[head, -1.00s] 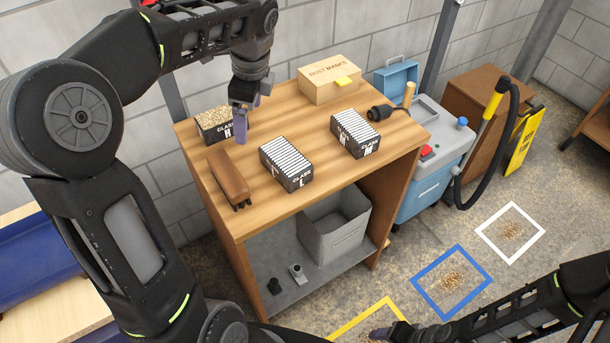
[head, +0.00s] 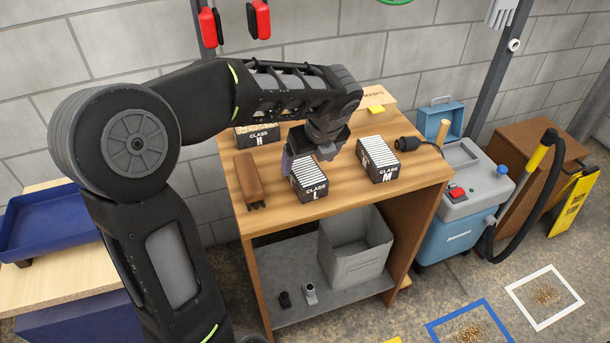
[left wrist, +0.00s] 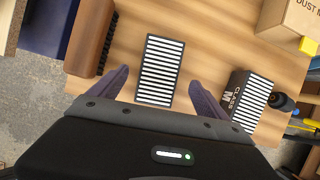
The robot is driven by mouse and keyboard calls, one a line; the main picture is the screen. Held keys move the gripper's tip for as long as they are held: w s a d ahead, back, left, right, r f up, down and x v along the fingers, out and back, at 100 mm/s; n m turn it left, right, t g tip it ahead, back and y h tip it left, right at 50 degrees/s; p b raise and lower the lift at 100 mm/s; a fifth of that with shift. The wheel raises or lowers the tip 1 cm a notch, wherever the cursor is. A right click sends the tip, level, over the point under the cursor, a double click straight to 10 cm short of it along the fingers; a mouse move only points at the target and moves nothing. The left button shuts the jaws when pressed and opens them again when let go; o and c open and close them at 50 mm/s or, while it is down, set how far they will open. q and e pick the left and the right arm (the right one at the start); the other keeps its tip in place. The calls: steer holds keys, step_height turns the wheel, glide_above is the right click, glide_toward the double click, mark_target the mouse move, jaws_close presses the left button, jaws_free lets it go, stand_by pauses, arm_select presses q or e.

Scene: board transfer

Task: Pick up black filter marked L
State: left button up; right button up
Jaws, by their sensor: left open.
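The black filter marked L (head: 314,191) stands on the wooden table top, with white pleats on top and "CLASS L" on its front face. In the left wrist view the filter (left wrist: 159,70) lies ahead between the fingers, seen from above. My left gripper (head: 305,160) is above and just behind it in the head view. In the left wrist view the left gripper (left wrist: 157,82) is open, with one purple finger on each side of the filter and gaps between. I cannot tell how high above it the fingertips are. My right gripper is not in view.
The class M filter (head: 379,166) stands to the right and the class H filter (head: 257,135) at the back left. A brown brush (head: 249,180) lies close on the left. A cardboard mask box (head: 376,97) is behind, partly hidden by my arm.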

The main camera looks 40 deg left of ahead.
mark_target(305, 169)
arm_select(q)
steer(key=shift+f, duration=0.15)
steer(key=x, duration=0.5)
steer(key=shift+a, duration=0.1)
steer(key=shift+f, duration=0.2)
stand_by(1.1)
steer(key=shift+c, duration=0.6)
steer(key=c, duration=1.4)
steer(key=shift+c, duration=0.2)
steer(key=shift+r, duration=0.1)
step_height(305, 169, up, 10)
steer(key=shift+r+p, duration=0.2)
steer(key=shift+p, duration=0.1)
